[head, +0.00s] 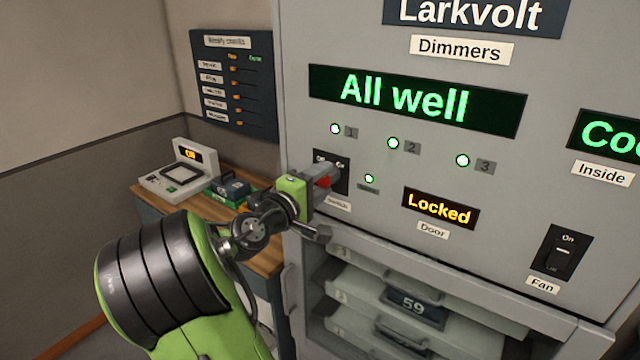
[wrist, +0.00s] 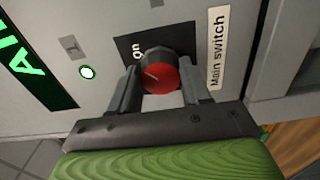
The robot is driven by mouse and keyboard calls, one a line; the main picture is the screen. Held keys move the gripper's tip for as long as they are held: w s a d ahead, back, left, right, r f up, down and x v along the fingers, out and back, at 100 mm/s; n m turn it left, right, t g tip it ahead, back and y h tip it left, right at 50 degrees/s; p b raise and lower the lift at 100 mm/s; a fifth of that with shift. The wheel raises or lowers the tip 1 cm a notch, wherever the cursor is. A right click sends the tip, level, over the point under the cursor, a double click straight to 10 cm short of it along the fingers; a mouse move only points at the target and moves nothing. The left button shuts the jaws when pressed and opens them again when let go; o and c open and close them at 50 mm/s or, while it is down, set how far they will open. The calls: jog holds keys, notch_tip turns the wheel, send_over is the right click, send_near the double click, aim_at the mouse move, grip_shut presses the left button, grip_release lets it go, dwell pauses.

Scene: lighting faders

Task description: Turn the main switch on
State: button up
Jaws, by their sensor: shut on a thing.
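The main switch is a round knob with a red face (wrist: 160,76) on a black plate, next to a label reading "Main switch" (wrist: 219,48) in the wrist view. A white line on the knob shows its setting, and "On" is printed on the plate beside it. My gripper (wrist: 160,92) is shut on the knob, with a finger on each side. In the head view my gripper (head: 318,184) covers most of the switch plate (head: 333,160), and only a bit of red shows between the fingers.
The grey Larkvolt cabinet has a screen reading "All well" (head: 405,101), several lit lamps, a "Locked" door display (head: 440,208) and a fan switch (head: 563,252). Dimmer drawers (head: 412,306) lie below. A desk (head: 262,252) with devices stands at left.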

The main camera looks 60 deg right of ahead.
jog(key=shift+f, duration=0.1)
jog(key=o, duration=1.1)
jog(key=shift+c, duration=0.2)
jog(key=shift+w+a, duration=0.15)
jog(key=shift+a, duration=0.3)
jog(key=w+a, duration=0.2)
jog(key=a, duration=1.2)
jog(key=shift+a+p, duration=0.35)
jog(key=shift+p, duration=0.1)
jog(key=shift+w, duration=0.1)
